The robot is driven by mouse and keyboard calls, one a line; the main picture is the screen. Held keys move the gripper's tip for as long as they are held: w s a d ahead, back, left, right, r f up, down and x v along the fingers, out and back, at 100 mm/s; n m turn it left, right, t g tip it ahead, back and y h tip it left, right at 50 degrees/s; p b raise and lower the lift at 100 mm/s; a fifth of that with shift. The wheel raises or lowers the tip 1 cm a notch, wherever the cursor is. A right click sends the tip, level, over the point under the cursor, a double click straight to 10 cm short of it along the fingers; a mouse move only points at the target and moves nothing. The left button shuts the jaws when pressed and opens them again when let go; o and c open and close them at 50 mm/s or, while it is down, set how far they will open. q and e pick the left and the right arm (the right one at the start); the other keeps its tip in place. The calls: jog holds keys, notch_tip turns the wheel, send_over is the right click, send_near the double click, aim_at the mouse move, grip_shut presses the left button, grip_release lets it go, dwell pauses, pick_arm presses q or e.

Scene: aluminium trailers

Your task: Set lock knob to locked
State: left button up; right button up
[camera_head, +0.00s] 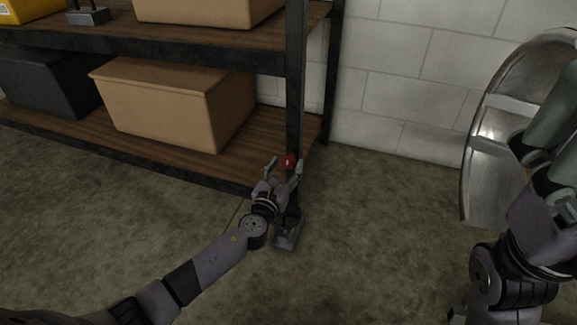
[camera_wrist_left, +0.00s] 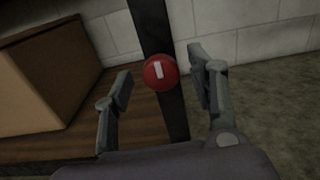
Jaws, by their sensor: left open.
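The lock knob is a red round knob (camera_head: 290,161) with a short white bar on its face. In the left wrist view the knob (camera_wrist_left: 153,83) shows in front of a dark post, its white bar nearly upright with a slight tilt. My left gripper (camera_head: 284,167) is open and empty, its fingers on either side of the knob in the picture. In the left wrist view the fingers of the left gripper (camera_wrist_left: 160,75) stand apart from the knob with gaps. Part of my right gripper (camera_head: 550,140) is at the right edge, cut off; its jaw state is unclear.
A shelf (camera_head: 170,42) with a dark frame holds a cardboard box (camera_head: 165,100) and a black bin (camera_head: 50,85) on its lower board. A grey foot (camera_head: 288,238) stands below my left gripper. A curved metal piece (camera_head: 487,170) is at the right. Floor between is clear.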

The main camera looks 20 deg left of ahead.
pick_arm(q)
jog(key=shift+w, duration=1.3)
jog(key=shift+c, duration=0.3)
jog(key=c, duration=1.1)
